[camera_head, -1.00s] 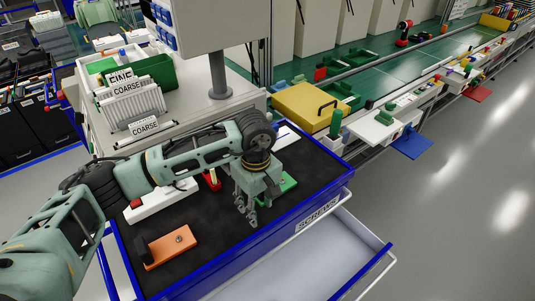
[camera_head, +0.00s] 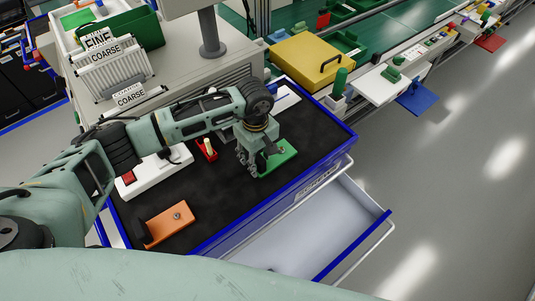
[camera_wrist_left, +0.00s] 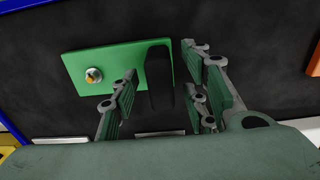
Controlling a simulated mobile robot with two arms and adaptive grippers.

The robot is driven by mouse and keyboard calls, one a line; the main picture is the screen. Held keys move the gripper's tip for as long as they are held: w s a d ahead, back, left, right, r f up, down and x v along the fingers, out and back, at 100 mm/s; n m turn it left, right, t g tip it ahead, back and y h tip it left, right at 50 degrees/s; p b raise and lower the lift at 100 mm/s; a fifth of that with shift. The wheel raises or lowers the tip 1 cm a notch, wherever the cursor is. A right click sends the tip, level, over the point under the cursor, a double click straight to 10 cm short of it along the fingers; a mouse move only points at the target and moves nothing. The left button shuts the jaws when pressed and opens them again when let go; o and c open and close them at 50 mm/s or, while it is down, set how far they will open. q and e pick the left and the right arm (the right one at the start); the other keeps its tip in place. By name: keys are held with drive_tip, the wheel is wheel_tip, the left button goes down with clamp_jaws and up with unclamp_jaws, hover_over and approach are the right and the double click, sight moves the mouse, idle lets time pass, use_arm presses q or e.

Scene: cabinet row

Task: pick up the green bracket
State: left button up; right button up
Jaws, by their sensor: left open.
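The green bracket (camera_head: 284,157) is a flat green plate lying on the black mat at the right side of the worktop. In the wrist view the bracket (camera_wrist_left: 112,62) shows a bolt at one end and a black upright block at the other. My left gripper (camera_head: 254,168) is low at the bracket's left end and hides part of it. In the wrist view my left gripper (camera_wrist_left: 160,80) is open, with the black block between its fingers. Whether a finger touches the block cannot be told. My right gripper is not in view.
An orange bracket (camera_head: 170,224) lies at the mat's near left. A red holder (camera_head: 207,150) and a white block with a red part (camera_head: 150,174) stand left of the gripper. An open drawer (camera_head: 310,235) juts out in front. A yellow box (camera_head: 305,60) stands behind.

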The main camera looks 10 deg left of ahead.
use_arm(q)
drive_tip(key=shift+f, duration=0.45)
clamp_jaws()
drive_tip(key=shift+r, duration=0.1)
